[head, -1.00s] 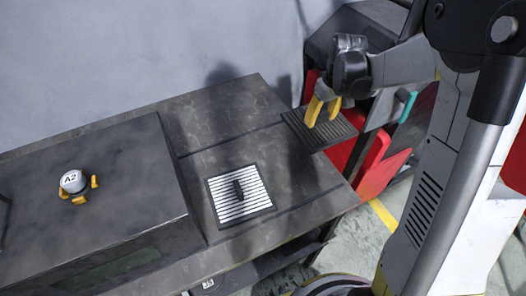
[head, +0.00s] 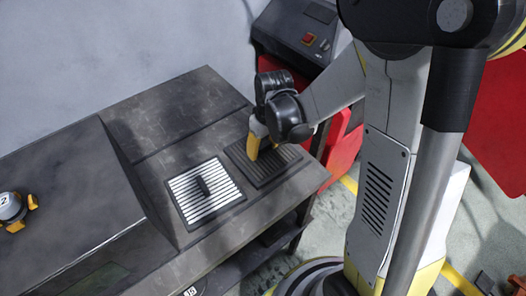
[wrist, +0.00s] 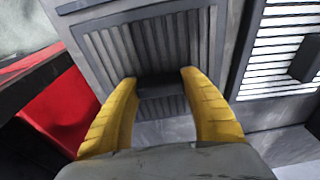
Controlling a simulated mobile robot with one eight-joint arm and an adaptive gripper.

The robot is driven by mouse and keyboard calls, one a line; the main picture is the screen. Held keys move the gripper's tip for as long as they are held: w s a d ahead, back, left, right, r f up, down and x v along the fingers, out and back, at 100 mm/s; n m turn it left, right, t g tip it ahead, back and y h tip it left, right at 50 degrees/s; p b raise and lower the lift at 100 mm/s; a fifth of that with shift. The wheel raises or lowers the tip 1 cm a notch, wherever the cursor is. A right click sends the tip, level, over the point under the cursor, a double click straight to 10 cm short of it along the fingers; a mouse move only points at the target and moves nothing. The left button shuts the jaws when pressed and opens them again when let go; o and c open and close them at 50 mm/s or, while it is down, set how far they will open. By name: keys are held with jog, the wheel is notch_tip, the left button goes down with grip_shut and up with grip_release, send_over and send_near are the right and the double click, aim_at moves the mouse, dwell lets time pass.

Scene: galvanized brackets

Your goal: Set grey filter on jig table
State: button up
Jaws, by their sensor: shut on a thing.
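The grey filter (head: 262,162) is a dark square pleated panel with a black handle. It is over the right part of the dark jig table (head: 185,108), right beside a white-pleated filter. My gripper (head: 255,143) is shut on its handle from above. In the wrist view, the yellow fingers (wrist: 160,85) stand on either side of the handle, with the grey filter (wrist: 155,45) looking flat beneath them. I cannot tell whether the filter touches the tabletop or is slightly above it.
The white filter (head: 206,192) lies flat on the table with its own black handle. A dark raised box (head: 75,190) fills the left side. A white canister (head: 11,206) with yellow clips sits on it. A red and black machine (head: 305,38) stands behind right.

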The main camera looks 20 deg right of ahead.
aim_at(266, 156)
jog(key=shift+f, duration=0.1)
jog(key=o, duration=1.3)
jog(key=shift+f, duration=0.2)
jog(key=shift+o, duration=0.2)
notch_tip(266, 156, up, 11)
jog(key=s+p, duration=0.2)
jog(key=p, duration=0.3)
jog(key=s+r+m+t, duration=0.3)
jog(key=s+r+t, duration=0.2)
jog(key=s+r, duration=0.6)
jog(key=shift+s+r+m+h, duration=0.15)
jog(key=shift+r+m+h, duration=0.15)
jog(key=shift+r, duration=0.05)
jog(key=shift+d, duration=0.1)
